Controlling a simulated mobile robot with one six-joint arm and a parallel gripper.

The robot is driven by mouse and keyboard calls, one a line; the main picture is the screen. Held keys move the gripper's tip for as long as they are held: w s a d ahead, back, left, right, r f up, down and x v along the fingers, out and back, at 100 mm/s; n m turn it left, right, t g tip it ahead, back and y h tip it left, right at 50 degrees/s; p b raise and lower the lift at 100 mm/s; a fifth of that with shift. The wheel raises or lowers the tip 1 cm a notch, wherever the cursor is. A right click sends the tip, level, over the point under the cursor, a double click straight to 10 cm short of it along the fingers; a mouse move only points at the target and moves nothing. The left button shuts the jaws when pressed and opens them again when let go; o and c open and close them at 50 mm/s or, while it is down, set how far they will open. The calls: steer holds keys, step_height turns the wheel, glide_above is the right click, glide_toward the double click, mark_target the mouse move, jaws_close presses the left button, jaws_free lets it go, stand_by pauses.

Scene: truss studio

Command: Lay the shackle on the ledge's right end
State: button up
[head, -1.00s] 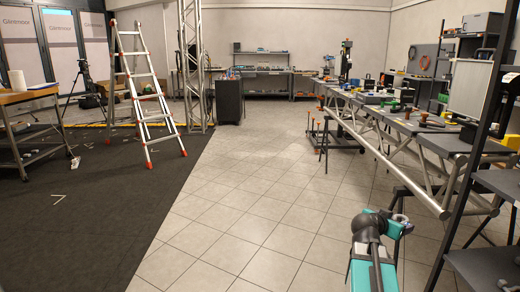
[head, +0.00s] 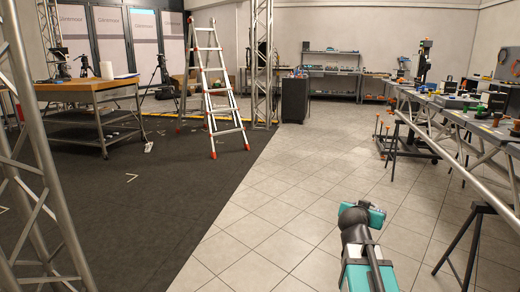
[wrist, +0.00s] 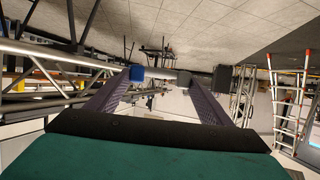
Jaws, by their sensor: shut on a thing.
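In the head view only my teal and black arm shows at the bottom right, over open floor; the fingers and the shackle are hidden there. I cannot pick out the ledge for sure in either view.
A truss-framed bench (head: 455,110) with tools runs along the right, on dark trestle legs. A stepladder (head: 215,90), a wooden-topped cart (head: 85,92) and a truss post (head: 45,150) stand left. A dark cabinet (head: 295,100) is at the back. The tiled floor ahead is clear.

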steer(key=shift+w+a+r+n+t+y+b, duration=0.2)
steer(key=shift+w+a+r+n+t+y, duration=0.7)
steer(key=shift+a, duration=2.5)
steer(key=shift+w+a+f+n+g+y+b, duration=0.1)
steer(key=shift+w+a+n+y+b, duration=0.2)
steer(key=shift+a+n+y, duration=2.1)
steer(key=shift+w+a+r+n+t+y+b, duration=0.1)
steer(key=shift+w+a+r+t+y, duration=0.5)
steer(key=shift+a, duration=3.75)
step_height(320, 180, up, 29)
steer(key=p, duration=2.9)
steer(key=shift+r+p, duration=0.15)
steer(key=shift+p, duration=0.25)
steer(key=shift+w+r, duration=0.1)
step_height(320, 180, up, 17)
steer(key=p, duration=1.7)
steer(key=shift+d, duration=0.1)
